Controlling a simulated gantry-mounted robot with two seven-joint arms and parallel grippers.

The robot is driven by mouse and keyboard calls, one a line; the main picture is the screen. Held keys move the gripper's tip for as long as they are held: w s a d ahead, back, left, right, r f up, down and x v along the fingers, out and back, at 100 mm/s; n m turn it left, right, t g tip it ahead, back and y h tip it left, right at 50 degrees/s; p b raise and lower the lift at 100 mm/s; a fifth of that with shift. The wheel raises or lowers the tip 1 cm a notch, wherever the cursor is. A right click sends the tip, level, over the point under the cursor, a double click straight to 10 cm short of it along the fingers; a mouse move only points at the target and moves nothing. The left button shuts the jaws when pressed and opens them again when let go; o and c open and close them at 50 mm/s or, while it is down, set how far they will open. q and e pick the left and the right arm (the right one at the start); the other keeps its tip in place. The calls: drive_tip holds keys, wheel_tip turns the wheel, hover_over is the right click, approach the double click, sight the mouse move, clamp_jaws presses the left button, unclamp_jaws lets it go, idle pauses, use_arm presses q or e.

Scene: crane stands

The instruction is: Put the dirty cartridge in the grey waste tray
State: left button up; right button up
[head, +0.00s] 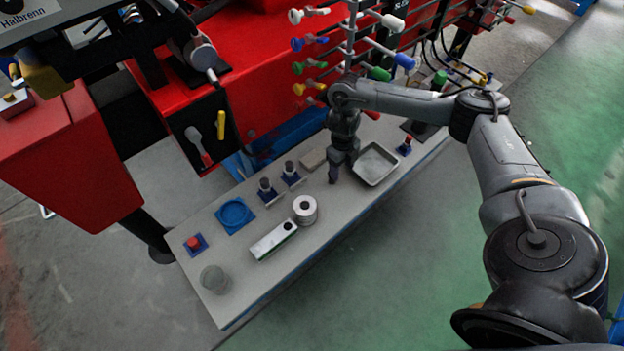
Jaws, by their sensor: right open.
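The grey waste tray (374,165) is a shallow square tray on the right half of the bench, and I see nothing in it. A dull grey cylinder (214,279) stands at the bench's near left corner. A white cylinder with a dark centre hole (305,208) stands mid-bench. Either could be the cartridge; I cannot tell which one is dirty. My right gripper (336,174) points down over the bench, just left of the tray. It is open, with nothing visible between its fingers. My left gripper is out of view.
A white box with a green edge (273,241) lies in front of the white cylinder. Red machinery with coloured levers rises behind the bench (330,250).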

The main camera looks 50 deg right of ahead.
drive_tip(key=w+r, duration=0.1)
drive_tip(key=w+d+r, duration=0.1)
drive_tip(key=shift+w+d+r+t, duration=0.2)
drive_tip(key=shift+d+r+t, duration=0.05)
drive_tip(key=shift+r+t, duration=0.15)
drive_tip(key=shift+w+a+f+b, duration=0.1)
drive_tip(key=shift+w+f+b, duration=0.15)
drive_tip(key=shift+b, duration=0.2)
wheel_tip(320, 180, down, 4)
drive_tip(key=shift+a+r+b, duration=0.1)
drive_tip(key=shift+b, duration=0.8)
drive_tip(key=shift+w+a+f, duration=0.1)
drive_tip(key=shift+f, duration=0.6)
drive_tip(key=shift+w+a+f+b, duration=0.1)
drive_tip(key=shift+f+b, duration=0.15)
drive_tip(key=shift+f, duration=0.9)
drive_tip(key=shift+a+f+b, duration=0.1)
drive_tip(key=shift+f+b, duration=0.15)
drive_tip(key=shift+f, duration=0.9)
drive_tip(key=shift+d, duration=0.1)
drive_tip(key=shift+c, duration=0.2)
